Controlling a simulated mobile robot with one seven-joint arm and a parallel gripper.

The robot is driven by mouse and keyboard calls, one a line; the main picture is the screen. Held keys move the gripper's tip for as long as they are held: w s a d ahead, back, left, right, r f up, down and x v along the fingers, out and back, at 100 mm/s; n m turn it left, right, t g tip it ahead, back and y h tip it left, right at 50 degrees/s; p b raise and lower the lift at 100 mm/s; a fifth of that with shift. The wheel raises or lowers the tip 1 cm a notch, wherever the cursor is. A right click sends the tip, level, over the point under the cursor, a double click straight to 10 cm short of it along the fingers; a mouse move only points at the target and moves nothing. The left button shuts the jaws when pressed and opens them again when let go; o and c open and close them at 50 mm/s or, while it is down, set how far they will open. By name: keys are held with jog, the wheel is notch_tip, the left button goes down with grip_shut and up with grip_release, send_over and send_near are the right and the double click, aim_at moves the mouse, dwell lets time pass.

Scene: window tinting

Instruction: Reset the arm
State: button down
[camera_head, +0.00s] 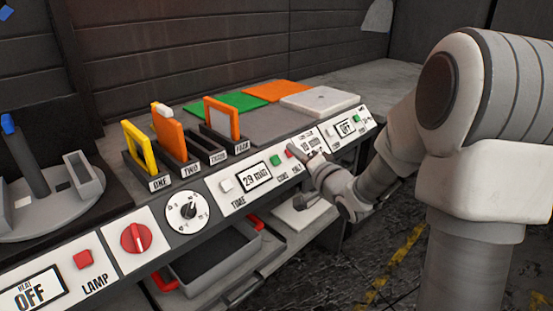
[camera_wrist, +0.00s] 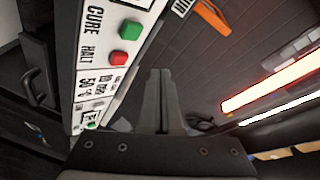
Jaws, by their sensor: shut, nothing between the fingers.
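My gripper (camera_head: 300,156) is at the front control panel (camera_head: 226,205), close to its red HALT button (camera_head: 290,151). The green CURE button (camera_head: 275,160) is just left of it. In the wrist view my gripper's fingers (camera_wrist: 161,74) are together and empty. There the green button (camera_wrist: 131,30) and the red button (camera_wrist: 119,59) lie to the left of the fingertips, with a visible gap. I cannot tell whether the gripper touches the panel. My arm (camera_head: 395,140) reaches in from the right.
Yellow and orange frames (camera_head: 139,148) stand in labelled slots behind the panel. A display (camera_head: 254,177) reads 29 min. A drawer with red handles (camera_head: 205,258) is below. Floor at the right is open.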

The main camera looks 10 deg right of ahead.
dwell(0.3)
jog(key=s+d+r+n+g+h, duration=0.2)
jog(key=s+h, duration=0.1)
jog(key=s, duration=0.2)
jog(key=s+d+r+n+g+h, duration=0.1)
jog(key=s+r+n+g+h, duration=0.1)
jog(key=s+h, duration=0.25)
jog(key=s+a+f+n+g+y, duration=0.1)
jog(key=s+a+n+g, duration=0.15)
jog(key=s, duration=0.95)
jog(key=s+a+f+n+g+y, duration=0.15)
jog(key=s+g, duration=0.25)
jog(key=s, duration=0.7)
notch_tip(320, 180, up, 21)
jog(key=s+p, duration=0.1)
jog(key=p, duration=2)
jog(key=shift+d+n+h+p, duration=0.15)
jog(key=shift+n+h+p, duration=0.15)
jog(key=shift+h, duration=0.1)
